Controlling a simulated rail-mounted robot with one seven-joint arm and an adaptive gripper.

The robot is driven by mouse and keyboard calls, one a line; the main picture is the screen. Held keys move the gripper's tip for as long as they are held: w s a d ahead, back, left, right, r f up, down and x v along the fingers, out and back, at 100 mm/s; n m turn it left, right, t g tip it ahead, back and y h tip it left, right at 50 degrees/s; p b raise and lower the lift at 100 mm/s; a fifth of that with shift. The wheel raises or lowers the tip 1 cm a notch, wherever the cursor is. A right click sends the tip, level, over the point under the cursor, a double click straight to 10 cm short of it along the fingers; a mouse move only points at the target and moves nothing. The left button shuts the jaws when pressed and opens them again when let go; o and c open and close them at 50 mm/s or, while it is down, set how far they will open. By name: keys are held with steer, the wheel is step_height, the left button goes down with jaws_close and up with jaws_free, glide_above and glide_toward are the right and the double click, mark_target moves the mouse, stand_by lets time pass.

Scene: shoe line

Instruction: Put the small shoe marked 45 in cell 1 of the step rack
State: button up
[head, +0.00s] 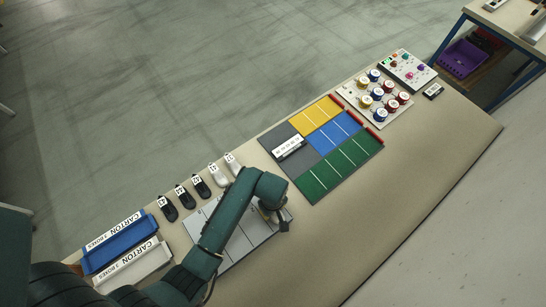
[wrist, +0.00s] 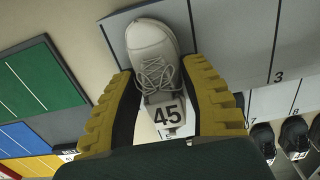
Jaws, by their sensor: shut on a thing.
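The small white shoe marked 45 (wrist: 152,60) is between the yellow fingers of my gripper (wrist: 160,72) in the wrist view. Its toe points away, and the 45 label faces the camera. My gripper is shut on it. The shoe is over the end cell of the grey step rack (wrist: 237,38); whether it touches the surface I cannot tell. That cell's number is hidden; a 3 shows farther right. In the head view my gripper (head: 270,214) is at the right end of the step rack (head: 236,246), and my arm covers part of the rack and hides the shoe.
A row of black shoes (head: 184,197) and white shoes (head: 214,173) stands behind the rack. Blue (head: 122,245) and white (head: 135,268) carton trays are at left. A yellow, blue and green board (head: 338,168) lies right of the rack. The table's front right is clear.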

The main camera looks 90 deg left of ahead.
steer(key=o, duration=1.1)
steer(key=shift+f, duration=0.1)
steer(key=shift+o, duration=0.2)
step_height(320, 180, up, 12)
steer(key=p, duration=0.1)
step_height(320, 180, down, 12)
steer(key=shift+f+b, duration=0.25)
steer(key=shift+b, duration=0.4)
steer(key=shift+r+p, duration=0.4)
steer(key=shift+r, duration=1.85)
